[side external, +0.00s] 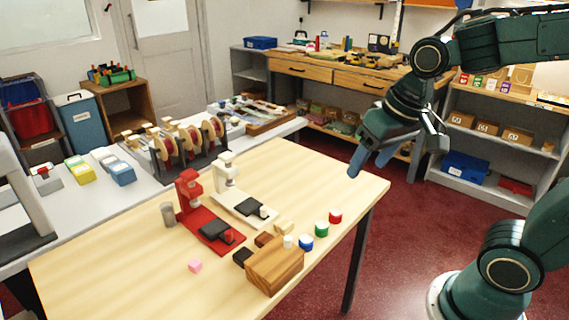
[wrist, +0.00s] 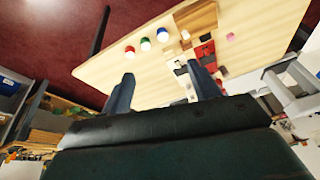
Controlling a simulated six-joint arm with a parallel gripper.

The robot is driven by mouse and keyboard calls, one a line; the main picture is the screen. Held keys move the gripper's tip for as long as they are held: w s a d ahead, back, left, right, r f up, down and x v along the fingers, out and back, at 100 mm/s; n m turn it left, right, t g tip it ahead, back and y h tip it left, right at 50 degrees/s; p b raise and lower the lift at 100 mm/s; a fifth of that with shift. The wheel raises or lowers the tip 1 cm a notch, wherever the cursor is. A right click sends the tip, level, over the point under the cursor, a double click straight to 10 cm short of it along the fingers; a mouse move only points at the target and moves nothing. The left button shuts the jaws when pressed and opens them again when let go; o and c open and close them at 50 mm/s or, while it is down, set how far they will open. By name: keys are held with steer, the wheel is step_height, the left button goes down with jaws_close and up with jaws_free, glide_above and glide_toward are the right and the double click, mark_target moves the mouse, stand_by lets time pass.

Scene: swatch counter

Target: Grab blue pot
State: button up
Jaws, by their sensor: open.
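The blue pot (side external: 306,243) is a small cylinder with a white top, standing on the pale wooden table (side external: 130,255) near its front right edge. It also shows in the wrist view (wrist: 162,36), upper middle, beyond my fingers. A green pot (side external: 321,228) and a red pot (side external: 335,216) stand in a row with it, toward the table corner. A small white pot (side external: 288,241) is on its other side. My gripper (side external: 396,146) is above and beyond the table's right corner, apart from all pots. In the wrist view, my gripper's fingers (wrist: 160,72) are spread with nothing between them.
A wooden block (side external: 275,270) stands just left of the blue pot. Red (side external: 208,220) and white (side external: 238,195) stamp-press devices stand further back. The table's right corner is clear; shelves stand behind.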

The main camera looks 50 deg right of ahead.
steer(key=w+f+m+g, duration=0.3)
steer(key=w+f+m, duration=0.3)
steer(key=w+f, duration=0.7)
step_height(320, 180, down, 2)
steer(key=shift+w+d+f+g, duration=0.1)
steer(key=shift+w+d+g, duration=0.3)
steer(key=shift+d, duration=0.05)
glide_above(306, 240)
steer(key=shift+f, duration=4.25)
steer(key=shift+f, duration=0.1)
steer(key=shift+f, duration=2.5)
steer(key=shift+c, duration=0.2)
steer(key=c, duration=1)
